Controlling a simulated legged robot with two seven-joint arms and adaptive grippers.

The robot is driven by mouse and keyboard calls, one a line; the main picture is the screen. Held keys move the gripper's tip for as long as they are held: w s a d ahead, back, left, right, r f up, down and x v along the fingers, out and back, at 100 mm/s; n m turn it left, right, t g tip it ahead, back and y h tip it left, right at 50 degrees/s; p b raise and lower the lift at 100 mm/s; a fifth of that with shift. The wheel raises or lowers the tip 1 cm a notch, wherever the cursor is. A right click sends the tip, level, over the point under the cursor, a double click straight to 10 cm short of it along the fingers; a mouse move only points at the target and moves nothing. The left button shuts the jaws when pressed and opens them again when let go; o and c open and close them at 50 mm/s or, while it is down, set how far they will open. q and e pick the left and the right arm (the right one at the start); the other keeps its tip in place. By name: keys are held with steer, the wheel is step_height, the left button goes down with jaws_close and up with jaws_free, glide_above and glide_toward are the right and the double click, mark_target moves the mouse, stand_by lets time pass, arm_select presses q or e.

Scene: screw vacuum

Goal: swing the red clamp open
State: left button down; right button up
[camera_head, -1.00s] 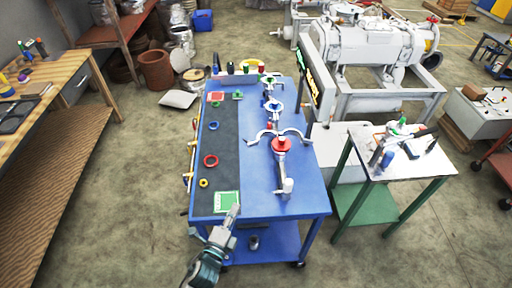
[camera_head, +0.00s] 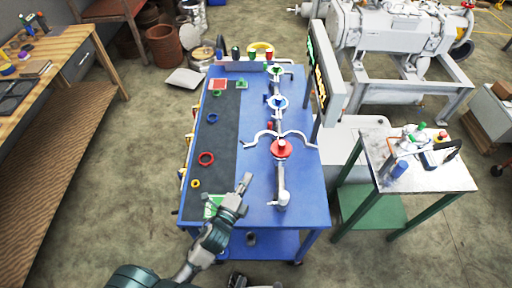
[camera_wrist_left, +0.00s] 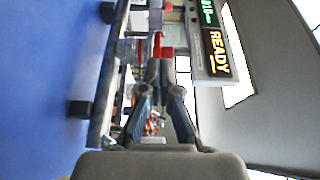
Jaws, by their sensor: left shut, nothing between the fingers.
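The red clamp (camera_head: 281,149) is a red round piece with a red knob on the pipe line along the right half of the blue table (camera_head: 305,195). Two pale curved arms spread out from it to the left and right. My left gripper (camera_head: 246,180) is over the table's front half, left of and nearer than the clamp, with clear space between them. Its fingers look shut and empty. The left wrist view shows the fingertips (camera_wrist_left: 165,73) together, with a blurred red shape beyond them.
A green ring clamp (camera_head: 275,69) and a blue ring clamp (camera_head: 277,102) sit farther back on the line. Loose rings (camera_head: 206,158) lie on the dark mat (camera_head: 224,140). A display screen (camera_head: 322,75) stands at the table's right edge. A side table (camera_head: 405,175) is to the right.

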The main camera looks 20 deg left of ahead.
arm_select(q)
steer(key=w+a, duration=0.1)
steer(key=w, duration=1)
steer(key=shift+w+a, duration=0.3)
arm_select(e)
steer(key=shift+f, duration=0.1)
arm_select(q)
steer(key=shift+f, duration=0.1)
